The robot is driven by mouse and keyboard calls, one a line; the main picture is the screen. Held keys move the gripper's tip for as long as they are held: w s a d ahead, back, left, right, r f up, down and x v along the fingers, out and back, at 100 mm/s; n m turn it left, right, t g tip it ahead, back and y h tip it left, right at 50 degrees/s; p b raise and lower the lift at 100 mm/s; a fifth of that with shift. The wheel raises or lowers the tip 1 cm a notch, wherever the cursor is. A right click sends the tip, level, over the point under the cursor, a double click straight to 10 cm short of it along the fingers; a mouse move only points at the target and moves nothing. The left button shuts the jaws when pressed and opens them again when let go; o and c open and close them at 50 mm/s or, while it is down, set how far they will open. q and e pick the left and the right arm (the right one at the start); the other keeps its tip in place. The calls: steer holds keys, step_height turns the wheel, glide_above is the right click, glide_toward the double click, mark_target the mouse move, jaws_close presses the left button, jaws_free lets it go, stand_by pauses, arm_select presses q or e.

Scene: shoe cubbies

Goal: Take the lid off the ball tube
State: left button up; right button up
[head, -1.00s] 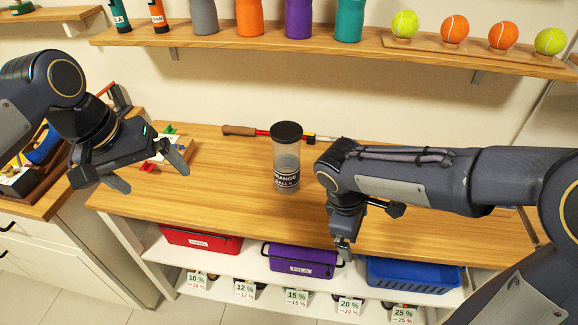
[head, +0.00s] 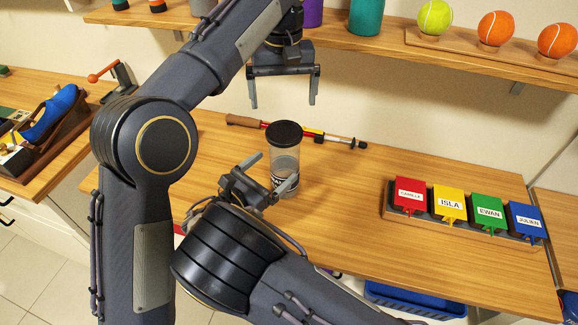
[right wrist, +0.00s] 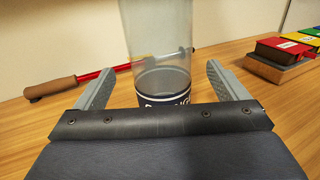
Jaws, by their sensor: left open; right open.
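The clear ball tube (head: 284,160) stands upright on the wooden table, with its black lid (head: 284,131) on top. My left gripper (head: 283,104) is open and empty, pointing down above the tube and lid, apart from them. My right gripper (head: 263,186) is open, low at the front of the tube near its label. In the right wrist view the lower tube (right wrist: 161,60) stands between or just beyond the two open fingers; I cannot tell if they touch it. The lid is out of the right wrist view.
A brown-handled rod (head: 247,122) lies behind the tube. A rack (head: 455,224) of red, yellow, green and blue name boxes sits on the right of the table. A shelf (head: 380,48) with bottles and balls runs above. The table between tube and rack is clear.

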mark_target(284, 132)
arm_select(q)
steer(key=shift+w, duration=0.1)
arm_select(e)
steer(key=x, duration=0.6)
steer(key=shift+d, duration=0.1)
steer(key=c, duration=1.4)
arm_select(q)
steer(key=shift+o, duration=0.3)
steer(key=shift+r, duration=0.1)
arm_select(e)
steer(key=shift+c, duration=0.3)
arm_select(q)
steer(key=s+a+r+m+t, duration=0.1)
steer(key=s+r+m+t, duration=0.25)
steer(key=s, duration=0.25)
steer(key=shift+t+h, duration=0.4)
steer(key=shift+t, duration=0.15)
steer(key=x, duration=1.2)
steer(key=shift+f, duration=0.25)
